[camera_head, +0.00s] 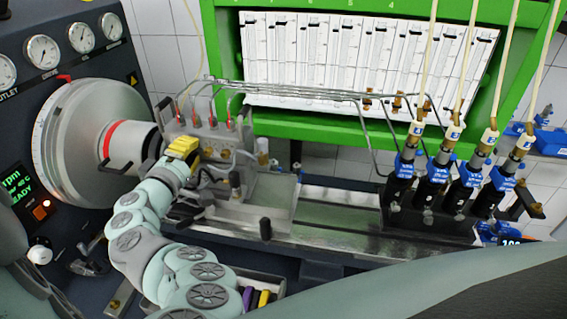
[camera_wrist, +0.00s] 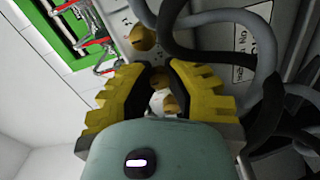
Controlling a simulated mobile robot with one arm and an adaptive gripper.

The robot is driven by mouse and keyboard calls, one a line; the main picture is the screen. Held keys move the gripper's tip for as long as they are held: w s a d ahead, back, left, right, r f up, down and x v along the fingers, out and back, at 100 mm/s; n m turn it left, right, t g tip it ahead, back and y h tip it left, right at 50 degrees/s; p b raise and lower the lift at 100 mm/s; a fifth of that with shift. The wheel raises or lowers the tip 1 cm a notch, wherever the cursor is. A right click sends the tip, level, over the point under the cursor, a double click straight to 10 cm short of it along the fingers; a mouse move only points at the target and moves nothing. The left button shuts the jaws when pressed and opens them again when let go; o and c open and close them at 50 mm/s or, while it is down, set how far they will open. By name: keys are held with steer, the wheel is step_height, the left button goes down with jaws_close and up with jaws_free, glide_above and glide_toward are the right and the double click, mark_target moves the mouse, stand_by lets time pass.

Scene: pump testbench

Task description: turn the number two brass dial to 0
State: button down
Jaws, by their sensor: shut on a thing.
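My gripper (camera_head: 184,148) has yellow fingers and is at the left part of the front face of the grey pump block (camera_head: 210,132). In the wrist view my gripper (camera_wrist: 157,72) has its two fingers on either side of a brass dial (camera_wrist: 160,79) and is shut on it. Another brass dial (camera_wrist: 143,38) is just beyond the fingertips, and a further brass piece (camera_wrist: 168,103) shows nearer the palm. In the head view a brass dial (camera_head: 225,154) shows right of my gripper. The dial numbers and the held dial's pointer setting cannot be read.
Dark hoses (camera_wrist: 215,50) loop close to the right finger. Metal pipes (camera_head: 290,90) run from the block to several black injectors (camera_head: 437,180) at right. A large grey disc (camera_head: 85,145) stands left of my gripper. The metal bed (camera_head: 330,235) is mostly clear.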

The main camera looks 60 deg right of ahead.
stand_by(0.4)
steer(key=c, duration=0.9)
jaws_free()
steer(key=shift+r+p, duration=0.1)
steer(key=shift+p, duration=0.2)
steer(key=n+p, duration=0.1)
steer(key=p, duration=0.1)
steer(key=n+p, duration=0.1)
steer(key=p, duration=0.1)
steer(key=shift+r+n, duration=0.25)
steer(key=shift+n, duration=0.15)
steer(key=n+p, duration=0.5)
steer(key=p, duration=0.2)
steer(key=shift+f+n, duration=0.25)
steer(key=shift+n, duration=0.15)
steer(key=shift+b+v, duration=3.15)
steer(key=shift+v, duration=4.8)
